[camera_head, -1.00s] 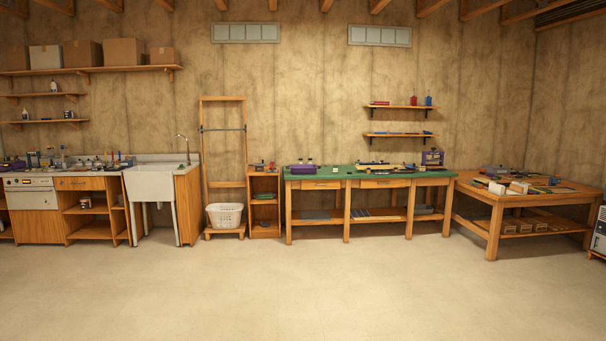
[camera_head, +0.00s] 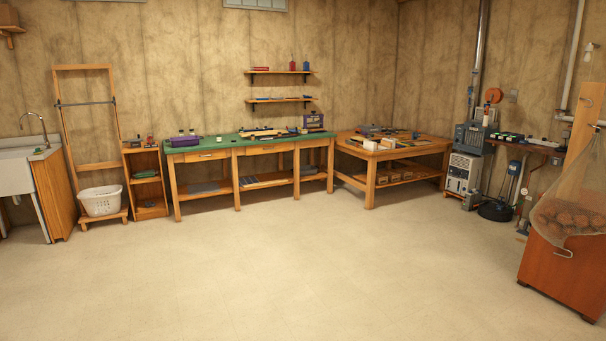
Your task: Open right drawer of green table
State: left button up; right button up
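The green table (camera_head: 215,149) stands against the back wall, left of centre, across the open floor from me. It has a green top, wooden legs and a lower shelf. Its left drawer (camera_head: 207,156) looks shut under the top. Its right drawer (camera_head: 268,149) also looks shut, under the middle of the top; details are small at this distance. Neither of my grippers is in view.
Clear pale floor (camera_head: 270,265) lies before the table. A wooden corner table (camera_head: 372,155) stands to its right, and a small shelf unit (camera_head: 147,180) and white basket (camera_head: 101,200) to its left. A brown cabinet (camera_head: 563,272) stands at the right edge.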

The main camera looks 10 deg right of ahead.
aim_at(280, 146)
jog(key=i+z, duration=0.15)
jog(key=i, duration=7.85)
jog(key=j, duration=0.15)
